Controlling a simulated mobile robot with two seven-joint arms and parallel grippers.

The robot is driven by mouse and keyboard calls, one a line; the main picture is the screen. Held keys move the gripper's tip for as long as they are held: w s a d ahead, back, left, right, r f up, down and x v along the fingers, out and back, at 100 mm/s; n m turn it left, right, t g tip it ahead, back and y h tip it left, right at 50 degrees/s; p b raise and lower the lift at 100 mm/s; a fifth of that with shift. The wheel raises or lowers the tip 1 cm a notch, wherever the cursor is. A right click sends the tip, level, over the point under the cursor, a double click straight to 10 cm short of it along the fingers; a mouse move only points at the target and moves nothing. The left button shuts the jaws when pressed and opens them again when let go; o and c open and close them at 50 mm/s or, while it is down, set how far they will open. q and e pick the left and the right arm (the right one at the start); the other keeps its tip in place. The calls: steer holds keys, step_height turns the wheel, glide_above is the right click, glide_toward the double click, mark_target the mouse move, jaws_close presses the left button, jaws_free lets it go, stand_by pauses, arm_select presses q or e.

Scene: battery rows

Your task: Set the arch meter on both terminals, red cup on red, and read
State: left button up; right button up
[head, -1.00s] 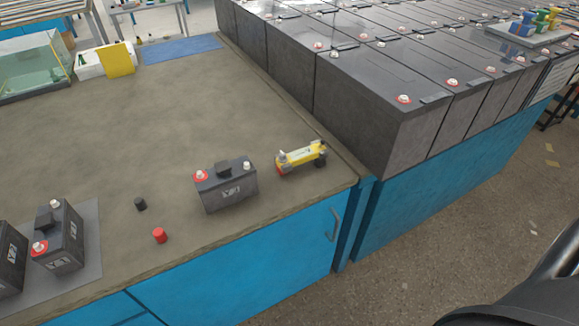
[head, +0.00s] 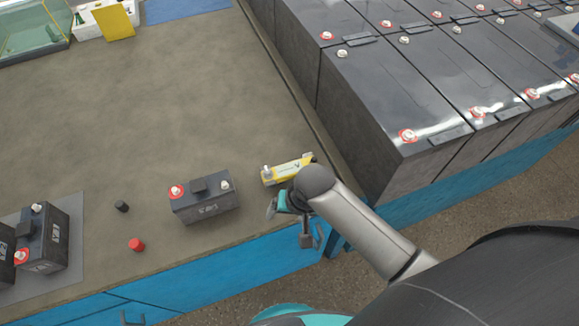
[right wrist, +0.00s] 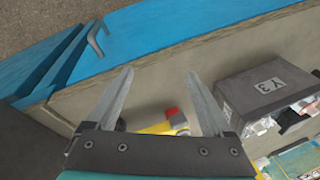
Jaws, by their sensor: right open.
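The yellow arch meter (head: 283,172) lies on the bench near its right edge, partly behind my right arm. In the right wrist view the yellow meter (right wrist: 157,129) shows with a red part (right wrist: 174,116), low between the fingers. A dark battery (head: 205,207) stands upright left of it, with a red-ringed terminal (head: 176,191) and a pale terminal (head: 225,185); the battery also shows in the right wrist view (right wrist: 262,88). My right gripper (head: 288,222) is open and empty, near the meter at the bench front; its fingers (right wrist: 160,80) are spread. My left gripper is not in view.
A black cap (head: 121,206) and a red cap (head: 136,244) stand on the bench. Another battery (head: 45,240) is on a grey mat at left. Large dark batteries (head: 360,105) rise close behind the meter at right. The bench middle is clear.

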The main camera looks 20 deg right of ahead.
steer(key=w+r+m+g+p, duration=0.1)
steer(key=w+r+m, duration=0.5)
steer(key=w, duration=0.1)
step_height(320, 180, up, 8)
steer(key=f+m+g+h+p, duration=0.1)
steer(key=m+h, duration=0.1)
steer(key=m, duration=0.6)
glide_above(290, 168)
step_height(290, 168, down, 9)
steer(key=b, duration=0.3)
steer(key=shift+a, duration=0.15)
step_height(290, 168, down, 5)
steer(key=shift+r+b, duration=0.1)
steer(key=shift+b, duration=1)
steer(key=shift+f, duration=0.2)
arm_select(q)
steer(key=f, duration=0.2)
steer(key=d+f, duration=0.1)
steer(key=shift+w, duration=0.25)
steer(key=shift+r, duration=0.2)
arm_select(e)
steer(key=shift+f, duration=0.25)
jaws_close()
